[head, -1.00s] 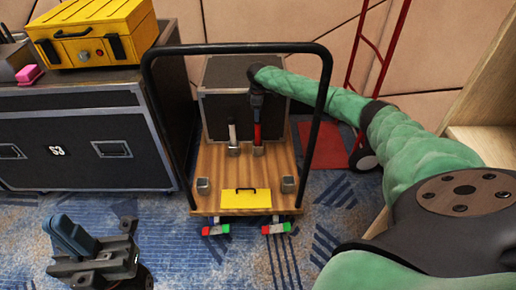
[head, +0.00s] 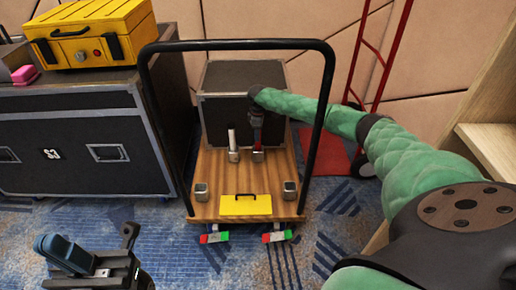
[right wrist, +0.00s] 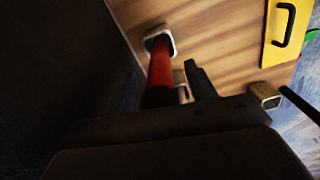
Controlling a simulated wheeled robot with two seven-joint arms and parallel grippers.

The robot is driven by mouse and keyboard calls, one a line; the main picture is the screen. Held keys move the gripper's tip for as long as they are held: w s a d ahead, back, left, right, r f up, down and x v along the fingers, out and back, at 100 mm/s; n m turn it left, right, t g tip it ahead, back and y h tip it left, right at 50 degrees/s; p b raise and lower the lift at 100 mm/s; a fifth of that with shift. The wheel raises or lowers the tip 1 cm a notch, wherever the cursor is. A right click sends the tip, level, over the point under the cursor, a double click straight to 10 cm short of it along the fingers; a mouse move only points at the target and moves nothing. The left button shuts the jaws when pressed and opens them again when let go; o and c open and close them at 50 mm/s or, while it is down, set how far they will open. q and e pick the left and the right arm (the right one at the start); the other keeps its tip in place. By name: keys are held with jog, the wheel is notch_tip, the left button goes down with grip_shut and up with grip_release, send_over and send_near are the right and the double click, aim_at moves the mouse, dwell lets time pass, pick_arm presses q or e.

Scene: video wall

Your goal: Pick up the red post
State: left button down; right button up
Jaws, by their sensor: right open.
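The red post (head: 257,139) stands upright in a metal socket on the wooden cart deck, in front of a black case. My right gripper (head: 256,118) is at the upper part of the post, pointing down, and hides its top. In the right wrist view the red post (right wrist: 162,68) rises from its square socket toward the gripper, beside one dark finger (right wrist: 199,80). The other finger is not clear there. The right gripper is open. My left gripper (head: 95,258) is low at the left, over the carpet, away from the post; its jaw opening is unclear.
A pale post (head: 233,145) stands just left of the red one. The cart's black handle frame (head: 235,45) arches around the deck (head: 224,182). A yellow plate (head: 246,205) and empty sockets lie at the front. The black case (head: 222,108) is close behind.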

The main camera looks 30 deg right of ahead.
grip_shut()
dwell(0.4)
